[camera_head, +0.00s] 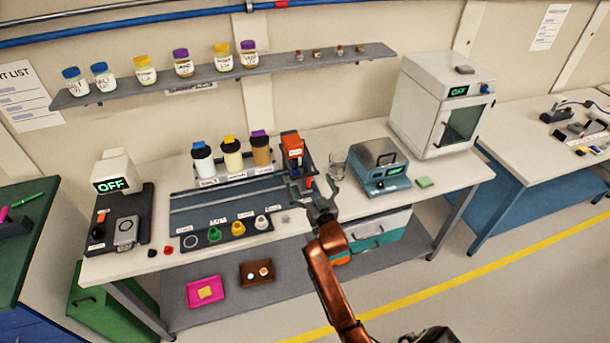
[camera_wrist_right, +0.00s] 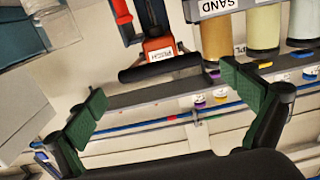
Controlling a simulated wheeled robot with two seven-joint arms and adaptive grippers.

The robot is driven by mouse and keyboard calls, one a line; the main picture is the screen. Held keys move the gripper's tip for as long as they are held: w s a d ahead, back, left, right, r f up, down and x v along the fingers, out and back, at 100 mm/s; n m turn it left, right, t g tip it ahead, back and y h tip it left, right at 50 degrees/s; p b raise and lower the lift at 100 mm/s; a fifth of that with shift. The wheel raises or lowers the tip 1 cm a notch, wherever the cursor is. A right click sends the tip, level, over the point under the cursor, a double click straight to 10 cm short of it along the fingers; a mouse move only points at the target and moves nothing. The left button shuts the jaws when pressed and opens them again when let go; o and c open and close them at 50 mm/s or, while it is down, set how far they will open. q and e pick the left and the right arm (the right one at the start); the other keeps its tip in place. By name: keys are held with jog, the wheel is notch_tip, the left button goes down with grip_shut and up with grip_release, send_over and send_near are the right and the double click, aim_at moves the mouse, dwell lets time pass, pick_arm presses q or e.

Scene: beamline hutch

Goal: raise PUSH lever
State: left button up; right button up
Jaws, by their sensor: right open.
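The PUSH lever's red-orange block (camera_head: 293,147) stands on a dark upright base at the back of the table. In the right wrist view its block (camera_wrist_right: 158,47) carries a PUSH label, with a black crossbar handle (camera_wrist_right: 160,67) beside it. My right gripper (camera_head: 311,187) is open and empty, just in front of the lever. In the right wrist view the green-padded fingers (camera_wrist_right: 163,97) lie to either side of the handle, which appears beyond the fingertips and apart from them. My left gripper is out of view.
A glass beaker (camera_head: 337,165) and a teal-grey box (camera_head: 380,170) stand right of the lever. Lidded jars, the SAND one (camera_head: 261,151) nearest, stand to its left. A grey tray (camera_head: 185,209) lies front left. A wall shelf (camera_head: 280,63) runs above.

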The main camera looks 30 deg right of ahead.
aim_at(305, 176)
jog(key=x, duration=0.3)
jog(key=shift+w+d, duration=0.1)
jog(key=shift+w, duration=0.5)
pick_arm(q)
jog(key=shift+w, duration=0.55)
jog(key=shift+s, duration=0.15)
pick_arm(e)
jog(key=shift+c, duration=0.5)
